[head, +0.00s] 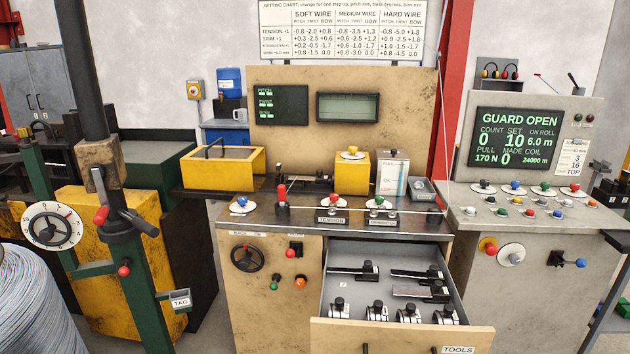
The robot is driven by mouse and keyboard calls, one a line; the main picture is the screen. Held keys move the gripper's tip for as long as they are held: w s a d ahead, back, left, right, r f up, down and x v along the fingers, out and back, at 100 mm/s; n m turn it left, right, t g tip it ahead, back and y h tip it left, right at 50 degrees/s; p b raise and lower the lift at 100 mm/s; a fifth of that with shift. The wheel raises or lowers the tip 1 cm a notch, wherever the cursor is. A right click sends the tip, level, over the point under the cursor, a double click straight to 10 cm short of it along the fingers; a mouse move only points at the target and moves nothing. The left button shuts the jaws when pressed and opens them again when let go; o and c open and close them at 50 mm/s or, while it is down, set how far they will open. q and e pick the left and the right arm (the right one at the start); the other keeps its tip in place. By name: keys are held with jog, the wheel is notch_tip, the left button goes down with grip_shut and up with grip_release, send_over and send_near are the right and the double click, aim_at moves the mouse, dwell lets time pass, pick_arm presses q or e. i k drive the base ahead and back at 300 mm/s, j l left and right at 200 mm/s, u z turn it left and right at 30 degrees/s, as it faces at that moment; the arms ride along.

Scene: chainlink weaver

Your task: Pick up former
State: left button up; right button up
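No part labelled as a former can be told for sure. An open drawer (400,336) marked TOOLS holds several loose parts that may include it. Black bar-shaped tools with dark knobs (353,272) lie toward the back of the drawer, one on the left and others on the right. Several round silver-and-black pieces (377,311) stand in a row near the drawer's front. Neither of my grippers shows in the head view.
The drawer juts out from under the tan machine's worktop (300,217). A grey console (535,240) reading GUARD OPEN stands right. A green post (135,270) with a handle and a wire coil (35,305) stand left.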

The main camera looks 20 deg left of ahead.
aim_at(320, 179)
jog(key=i+j+z, duration=0.2)
jog(key=j, duration=0.25)
jog(key=i+j+z, duration=0.15)
jog(key=j, duration=0.35)
jog(key=i+j+z, duration=0.2)
jog(key=j, duration=0.3)
jog(key=j+z, duration=0.15)
jog(key=j, duration=0.35)
